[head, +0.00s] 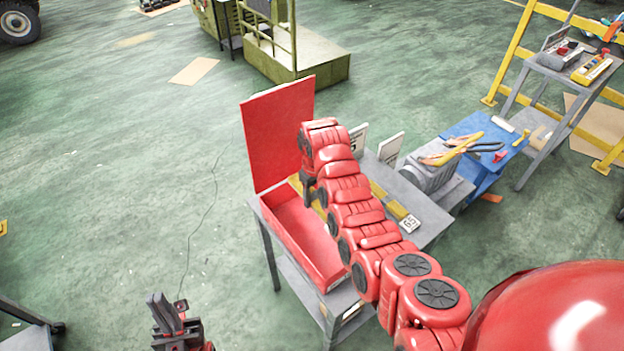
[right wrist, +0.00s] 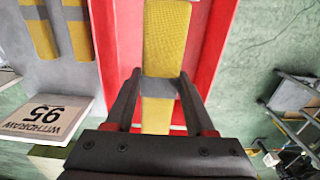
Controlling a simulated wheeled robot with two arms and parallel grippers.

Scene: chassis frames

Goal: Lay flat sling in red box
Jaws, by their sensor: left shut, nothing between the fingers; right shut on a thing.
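The red box (head: 312,250) stands on the grey table with its lid (head: 279,132) upright and open. In the right wrist view its red walls (right wrist: 214,45) run along both sides of a yellow flat sling with a grey band (right wrist: 166,40). My right gripper (right wrist: 160,84) is shut on this sling at the grey band, over the box's inside. In the head view my right gripper (head: 309,196) hangs at the box, and the arm hides much of the sling. Whether the sling touches the box floor I cannot tell. My left gripper (head: 167,312) is shut and empty, away from the table.
A blue cart (head: 484,150) and a grey shelf cart (head: 560,75) stand to the right. The green floor left of the table is open.

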